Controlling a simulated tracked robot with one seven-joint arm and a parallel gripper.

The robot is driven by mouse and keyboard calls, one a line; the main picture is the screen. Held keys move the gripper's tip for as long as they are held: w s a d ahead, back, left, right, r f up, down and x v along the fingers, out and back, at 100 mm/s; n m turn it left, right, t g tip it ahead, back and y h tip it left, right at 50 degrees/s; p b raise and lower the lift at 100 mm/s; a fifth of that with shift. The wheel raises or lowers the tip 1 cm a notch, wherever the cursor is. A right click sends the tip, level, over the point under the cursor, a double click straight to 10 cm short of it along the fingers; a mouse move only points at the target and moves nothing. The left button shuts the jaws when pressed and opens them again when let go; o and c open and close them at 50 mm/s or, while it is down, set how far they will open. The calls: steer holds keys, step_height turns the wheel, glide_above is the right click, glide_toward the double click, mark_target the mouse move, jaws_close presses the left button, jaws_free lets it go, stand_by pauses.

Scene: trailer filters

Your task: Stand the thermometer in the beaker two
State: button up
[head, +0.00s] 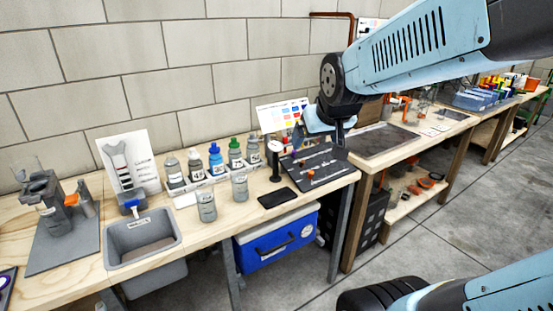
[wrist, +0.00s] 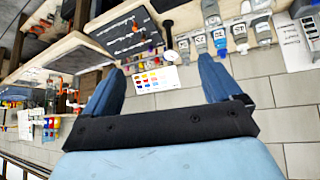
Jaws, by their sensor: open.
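My gripper (head: 318,132) is open and empty, raised over the back of the bench near the dark mat; its two blue fingers are spread apart in the wrist view (wrist: 160,84). Two grey beaker-like vessels stand upright on the bench: one at the front (head: 207,206) and one to its right (head: 240,187). I cannot read which is beaker two.
Several bottles (head: 215,160) stand in a white rack at the back. A dark mat (head: 325,155) holds small orange items. A black slab (head: 279,198) lies at the front edge. A grey sink (head: 144,237) is at left. A colour chart (wrist: 153,80) stands against the wall.

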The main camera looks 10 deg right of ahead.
steer(key=w+f+t, duration=0.2)
steer(key=w+f, duration=0.2)
steer(key=w, duration=0.5)
steer(key=w+f+t, duration=0.2)
steer(key=w+f, duration=0.2)
steer(key=w, duration=0.4)
steer(key=t+y, duration=0.2)
steer(key=t, duration=0.4)
glide_toward(274, 145)
steer(key=w, duration=1.1)
steer(key=shift+w+a+f, duration=0.25)
steer(key=shift+w+f, duration=0.15)
steer(key=c, duration=1.1)
steer(key=shift+r, duration=6.3)
steer(key=shift+c, duration=0.2)
